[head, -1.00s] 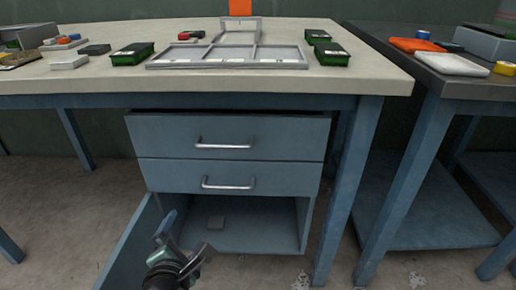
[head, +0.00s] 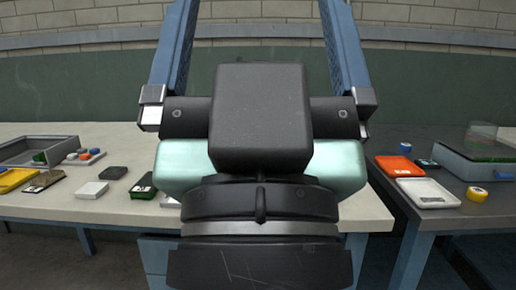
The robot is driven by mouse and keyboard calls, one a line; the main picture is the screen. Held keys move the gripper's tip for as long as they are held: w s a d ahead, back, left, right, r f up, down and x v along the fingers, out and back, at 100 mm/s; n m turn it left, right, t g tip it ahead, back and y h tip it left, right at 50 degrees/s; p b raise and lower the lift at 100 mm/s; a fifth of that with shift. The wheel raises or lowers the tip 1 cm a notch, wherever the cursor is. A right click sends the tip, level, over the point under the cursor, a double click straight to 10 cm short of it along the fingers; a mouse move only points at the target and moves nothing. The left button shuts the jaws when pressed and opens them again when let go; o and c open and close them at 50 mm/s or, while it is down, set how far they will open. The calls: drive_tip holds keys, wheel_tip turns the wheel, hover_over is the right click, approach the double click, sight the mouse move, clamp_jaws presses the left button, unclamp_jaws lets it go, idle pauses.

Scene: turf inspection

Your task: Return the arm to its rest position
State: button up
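My gripper (head: 260,25) fills the middle of the head view, close to the camera and pointing up. Its two blue fingers stand wide apart, and their tips run out of the top of the picture. Only the wall shows between them, so it looks empty. My gripper body hides the middle of the light workbench (head: 115,208) and nearly all of the blue cabinet under it.
On the left of the bench are a grey open box (head: 40,150), a white block (head: 91,190), a black block (head: 113,173) and a green-black box (head: 143,187). The dark right bench (head: 440,220) holds an orange case (head: 399,166), a white scale (head: 428,193) and yellow tape (head: 477,195).

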wheel_tip(320, 180, up, 33)
drive_tip(key=p, duration=3.1)
drive_tip(key=shift+r, duration=0.2)
